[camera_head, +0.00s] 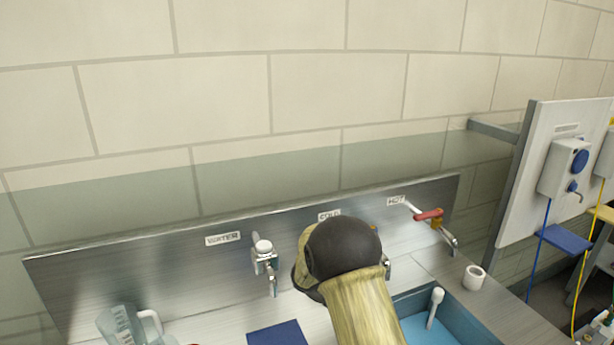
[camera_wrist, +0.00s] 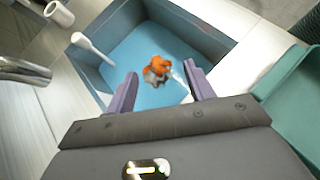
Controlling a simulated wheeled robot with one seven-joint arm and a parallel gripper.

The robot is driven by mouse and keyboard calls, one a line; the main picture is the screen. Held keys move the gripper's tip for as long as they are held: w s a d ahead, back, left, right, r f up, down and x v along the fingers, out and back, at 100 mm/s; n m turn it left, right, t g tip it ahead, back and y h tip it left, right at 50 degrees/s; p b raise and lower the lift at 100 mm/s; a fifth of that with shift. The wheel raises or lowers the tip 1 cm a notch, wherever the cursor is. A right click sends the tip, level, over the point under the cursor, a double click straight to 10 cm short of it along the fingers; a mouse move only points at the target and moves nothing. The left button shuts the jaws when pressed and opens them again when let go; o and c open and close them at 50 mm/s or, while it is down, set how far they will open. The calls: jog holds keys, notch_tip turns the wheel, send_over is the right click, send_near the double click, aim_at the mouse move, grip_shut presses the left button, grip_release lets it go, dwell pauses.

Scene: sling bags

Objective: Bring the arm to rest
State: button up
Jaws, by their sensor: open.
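My gripper (camera_wrist: 158,88) is open in the wrist view, with its two purple-grey fingers apart and nothing between them. It hangs over a blue-floored sink basin (camera_wrist: 125,60). An orange and grey item (camera_wrist: 157,69) lies on the basin floor beyond the fingertips; what it is I cannot tell. In the head view my arm (camera_head: 350,270), with a dark rounded joint and a yellowish link, reaches up in front of the counter. The gripper itself is hidden there.
A white-handled item (camera_wrist: 90,47) leans at the basin's edge. A white cup (camera_head: 474,277) stands right of the basin. Taps (camera_head: 265,262) and a red-handled tap (camera_head: 430,215) stick out from the metal backsplash. A clear jug (camera_head: 120,325) stands at left. A teal container (camera_wrist: 290,95) is beside the basin.

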jog(key=s+a+r+m+t+y, duration=0.1)
jog(key=s+r+m+t+y, duration=0.1)
jog(key=s+m+y, duration=0.3)
jog(key=s+a+r+m+t+y, duration=0.2)
jog(key=s+r+m+t+y, duration=0.1)
jog(key=s+m, duration=0.6)
jog(key=s+r+y, duration=0.1)
jog(key=s+y, duration=0.1)
jog(key=s, duration=0.1)
jog(key=shift+s+a+r+m, duration=0.15)
jog(key=shift+r+m, duration=0.1)
jog(key=shift+m, duration=0.05)
dwell(0.3)
